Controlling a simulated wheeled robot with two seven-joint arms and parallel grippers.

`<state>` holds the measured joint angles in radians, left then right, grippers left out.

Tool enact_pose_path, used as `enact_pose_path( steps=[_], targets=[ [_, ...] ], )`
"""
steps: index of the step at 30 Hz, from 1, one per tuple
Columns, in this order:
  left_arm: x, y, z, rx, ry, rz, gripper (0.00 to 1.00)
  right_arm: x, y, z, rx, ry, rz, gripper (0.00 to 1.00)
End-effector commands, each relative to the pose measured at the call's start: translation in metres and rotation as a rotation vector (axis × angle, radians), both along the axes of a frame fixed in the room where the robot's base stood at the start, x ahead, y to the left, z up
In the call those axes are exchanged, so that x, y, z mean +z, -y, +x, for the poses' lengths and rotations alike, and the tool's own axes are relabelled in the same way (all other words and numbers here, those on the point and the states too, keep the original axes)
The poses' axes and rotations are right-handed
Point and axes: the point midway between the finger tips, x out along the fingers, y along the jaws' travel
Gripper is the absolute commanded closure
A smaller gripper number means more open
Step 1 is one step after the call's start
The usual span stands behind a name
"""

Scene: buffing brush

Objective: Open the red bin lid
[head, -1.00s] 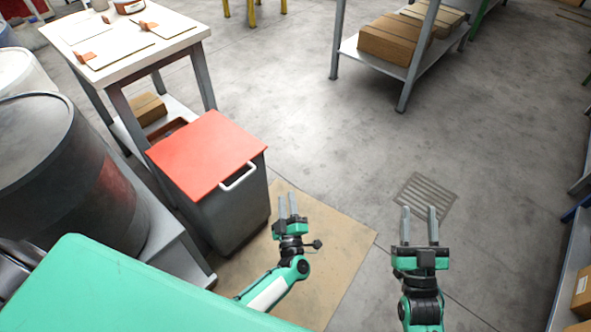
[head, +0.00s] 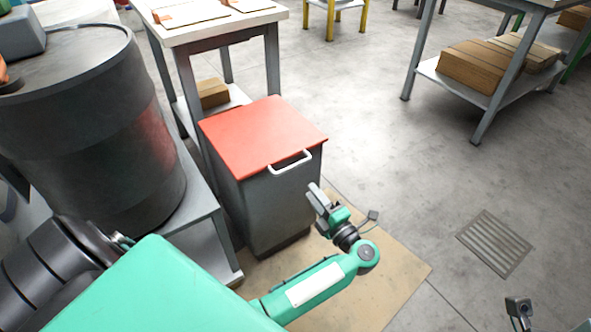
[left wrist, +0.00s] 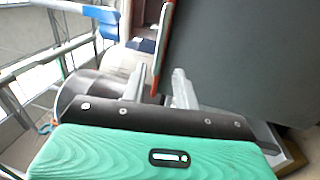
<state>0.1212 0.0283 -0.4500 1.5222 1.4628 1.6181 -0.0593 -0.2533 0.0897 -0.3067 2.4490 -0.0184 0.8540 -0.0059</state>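The grey bin (head: 282,205) stands on the floor with its red lid (head: 262,135) shut flat on top. A white handle (head: 290,162) sticks out from the lid's front right edge. My left gripper (head: 318,198) is just in front of the bin, below and right of the handle, and touches neither as far as I can tell. In the left wrist view its fingers (left wrist: 160,90) stand apart with nothing held; the lid's red edge (left wrist: 162,50) and the bin's dark side (left wrist: 245,60) are close beyond them. My right gripper (head: 518,308) shows only partly at the lower right.
A dark drum (head: 85,130) on a grey stand (head: 212,250) is left of the bin. A white-topped table (head: 215,28) stands behind it. A shelf with cardboard boxes (head: 485,65) is at the upper right.

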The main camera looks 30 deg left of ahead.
Motion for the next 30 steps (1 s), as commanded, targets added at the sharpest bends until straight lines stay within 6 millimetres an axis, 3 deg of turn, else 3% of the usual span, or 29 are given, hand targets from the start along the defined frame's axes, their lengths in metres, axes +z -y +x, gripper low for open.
enact_pose_path(
  steps=[9, 15, 29, 30],
  targets=[
    [0.012, -0.063, 0.026, -0.001, 0.002, 0.006, 0.70, 0.001, 0.000, -0.002, 0.000, 0.038, 0.004, 0.59],
    [0.017, -0.089, 0.037, -0.001, 0.001, 0.005, 0.70, 0.003, 0.001, -0.003, 0.000, 0.056, 0.007, 0.59],
    [0.021, -0.101, 0.042, -0.002, 0.000, 0.002, 0.70, 0.005, 0.001, -0.003, 0.001, 0.063, 0.008, 0.59],
    [0.021, -0.101, 0.042, -0.002, 0.000, 0.002, 0.74, 0.005, 0.001, -0.003, 0.001, 0.063, 0.008, 0.59]
  ],
)
